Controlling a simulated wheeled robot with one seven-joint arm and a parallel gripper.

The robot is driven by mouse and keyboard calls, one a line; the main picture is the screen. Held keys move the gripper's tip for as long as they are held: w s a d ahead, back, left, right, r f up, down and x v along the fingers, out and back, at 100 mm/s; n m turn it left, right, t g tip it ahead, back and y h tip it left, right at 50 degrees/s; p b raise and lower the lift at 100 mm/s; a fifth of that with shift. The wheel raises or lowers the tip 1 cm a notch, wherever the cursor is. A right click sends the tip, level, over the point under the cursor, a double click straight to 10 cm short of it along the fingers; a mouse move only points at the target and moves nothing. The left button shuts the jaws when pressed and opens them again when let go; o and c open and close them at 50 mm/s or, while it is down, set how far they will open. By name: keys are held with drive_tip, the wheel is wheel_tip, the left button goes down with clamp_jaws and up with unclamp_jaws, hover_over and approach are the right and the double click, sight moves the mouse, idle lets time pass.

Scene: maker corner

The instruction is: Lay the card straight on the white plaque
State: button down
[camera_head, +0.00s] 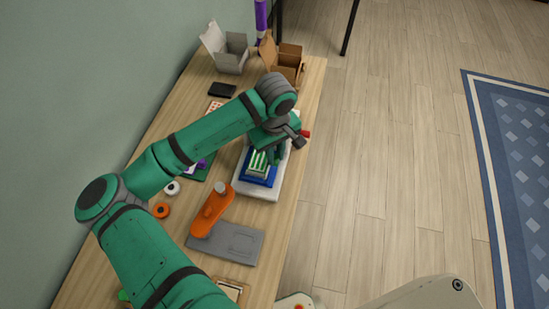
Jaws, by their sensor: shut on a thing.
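The white plaque (262,194) lies on the bench near its right edge, partly covered by my arm and gripper. A blue block-like piece (258,180) with a green-and-white striped top (257,163) shows over the plaque. I take this to be the card, but it is too small to be sure. My gripper (273,154) points down over the plaque, at the upper right of the striped piece. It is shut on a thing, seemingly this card. The fingertips are mostly hidden, and I cannot tell whether the card touches the plaque or is straight on it.
An open white box (231,55), a brown box (287,62) and a black block (222,90) stand at the far end.

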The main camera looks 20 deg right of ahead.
drive_tip(key=shift+w+a+f, duration=0.1)
drive_tip(key=shift+w+f, duration=0.05)
drive_tip(key=shift+f, duration=0.85)
drive_tip(key=shift+w+f, duration=0.15)
drive_tip(key=shift+f, duration=0.8)
drive_tip(key=c, duration=1.7)
unclamp_jaws()
drive_tip(key=shift+f, duration=0.1)
drive_tip(key=shift+o, duration=0.2)
wheel_tip(320, 180, up, 12)
drive_tip(key=shift+r, duration=0.2)
